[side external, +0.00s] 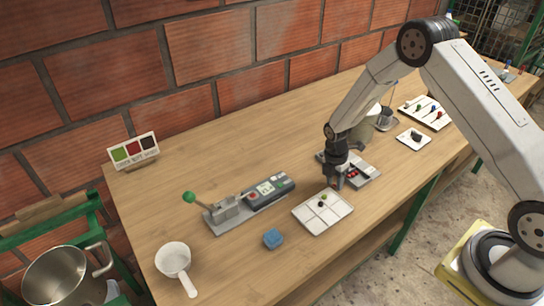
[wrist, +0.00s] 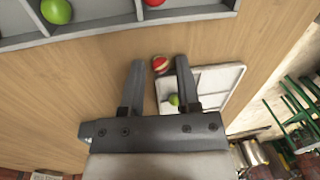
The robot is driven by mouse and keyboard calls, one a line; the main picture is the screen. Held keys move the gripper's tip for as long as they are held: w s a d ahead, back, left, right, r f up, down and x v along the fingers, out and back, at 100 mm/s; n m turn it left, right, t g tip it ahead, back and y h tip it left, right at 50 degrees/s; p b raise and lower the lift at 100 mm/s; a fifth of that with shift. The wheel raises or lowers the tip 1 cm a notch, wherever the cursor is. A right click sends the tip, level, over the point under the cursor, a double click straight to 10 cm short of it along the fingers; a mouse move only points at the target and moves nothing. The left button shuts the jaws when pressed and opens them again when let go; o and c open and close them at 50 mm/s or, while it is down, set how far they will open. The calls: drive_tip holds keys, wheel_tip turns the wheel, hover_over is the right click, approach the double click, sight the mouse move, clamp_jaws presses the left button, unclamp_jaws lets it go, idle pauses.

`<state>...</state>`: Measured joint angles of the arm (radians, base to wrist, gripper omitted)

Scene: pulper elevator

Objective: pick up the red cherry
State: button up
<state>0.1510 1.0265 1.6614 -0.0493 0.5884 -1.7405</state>
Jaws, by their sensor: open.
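In the wrist view my gripper (wrist: 160,63) is open, with its two fingers apart. A red cherry (wrist: 159,65) with a pale patch shows between the fingertips, near the corner of a white divided tray (wrist: 218,82). I cannot tell its height or whether it touches a finger. A green cherry (wrist: 174,100) shows lower between the fingers, over the white tray. In the side view my gripper (side external: 337,182) is low between the grey tray (side external: 373,171) and the white tray (side external: 323,223).
A lever device (side external: 225,213) and a control box (side external: 268,190) stand left of the white tray. A blue block (side external: 273,239) and a white scoop (side external: 173,260) lie nearer the front. A colour card (side external: 134,150) stands by the brick wall. The table's middle left is clear.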

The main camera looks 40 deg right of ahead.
clamp_jaws()
idle(0.3)
drive_tip(key=shift+r, duration=0.15)
drive_tip(key=shift+r, duration=0.8)
drive_tip(key=s+a+r, duration=0.1)
drive_tip(key=s+r, duration=1)
drive_tip(key=s, duration=0.3)
drive_tip(key=shift+a, duration=0.4)
